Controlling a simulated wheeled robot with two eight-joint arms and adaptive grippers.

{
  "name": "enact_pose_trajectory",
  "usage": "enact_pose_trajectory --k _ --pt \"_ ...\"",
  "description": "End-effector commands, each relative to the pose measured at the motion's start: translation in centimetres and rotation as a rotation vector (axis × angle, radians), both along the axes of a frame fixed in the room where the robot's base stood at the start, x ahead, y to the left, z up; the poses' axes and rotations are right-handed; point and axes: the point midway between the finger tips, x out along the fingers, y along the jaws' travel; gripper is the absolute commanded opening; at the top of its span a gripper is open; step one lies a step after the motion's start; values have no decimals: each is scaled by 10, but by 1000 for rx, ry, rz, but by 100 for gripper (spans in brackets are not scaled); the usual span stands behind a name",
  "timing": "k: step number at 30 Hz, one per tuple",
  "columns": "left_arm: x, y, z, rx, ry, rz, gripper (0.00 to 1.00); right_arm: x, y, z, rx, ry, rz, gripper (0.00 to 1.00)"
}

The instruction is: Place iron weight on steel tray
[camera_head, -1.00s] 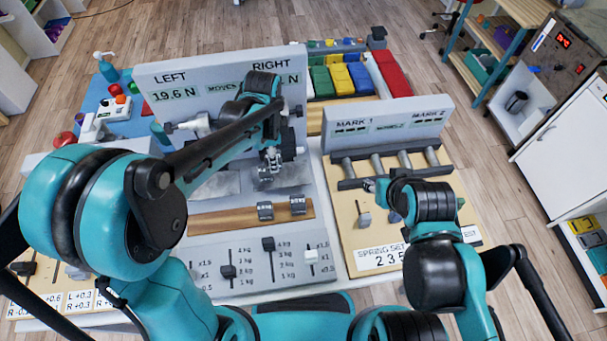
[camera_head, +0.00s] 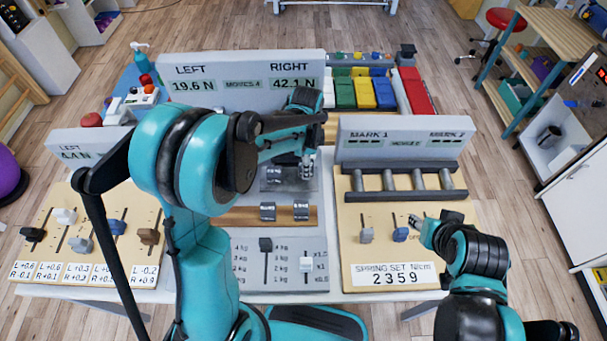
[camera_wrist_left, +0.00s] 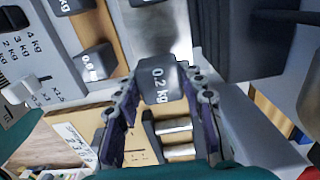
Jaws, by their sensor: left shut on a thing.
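The iron weight (camera_wrist_left: 160,84), a dark block marked 0.2 kg, sits between the fingers of my left gripper (camera_wrist_left: 165,90), which is shut on it. In the head view my left gripper (camera_head: 306,168) is at the right edge of the steel tray (camera_head: 288,185), below the display reading 42.1 N. The tray also shows in the wrist view (camera_wrist_left: 160,35), beyond the weight. My forearm hides part of the panel. I cannot tell whether the weight touches the tray. My right gripper (camera_head: 417,229) is by a blue slider knob; its jaws are too small to read.
Two more weights (camera_head: 268,211) (camera_head: 301,210) stand on the wooden strip (camera_head: 235,216) in front of the tray. The upright display panel (camera_head: 215,100) rises behind it. The spring board (camera_head: 405,208) with metal rollers is close on the right. Sliders (camera_head: 266,245) are in front.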

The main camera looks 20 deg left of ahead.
Motion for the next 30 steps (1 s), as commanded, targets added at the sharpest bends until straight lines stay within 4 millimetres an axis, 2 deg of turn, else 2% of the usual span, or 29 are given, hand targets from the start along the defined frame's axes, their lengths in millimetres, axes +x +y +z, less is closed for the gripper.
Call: enact_pose_trajectory --k 3,7,14,25,26,27,28,30 --pt "4 9 -6 0 0 0 4 0 0 -3 0 0 0 40" --pt "5 10 -15 0 0 -1 4 0 0 -6 0 0 0 40" --pt "5 9 -47 0 0 -1 4 0 0 -19 0 0 0 40" --pt "5 9 -50 0 0 -1 4 0 0 -21 0 0 0 40" --pt "5 9 -50 0 0 -1 44 0 0 -21 0 0 0 40" --pt "5 9 -49 0 0 -1 55 0 0 -20 0 0 0 40" --pt "5 9 -49 0 0 -1 60 0 0 -20 0 0 0 40" --pt "5 9 -49 0 0 -1 60 0 0 -20 0 0 0 40"
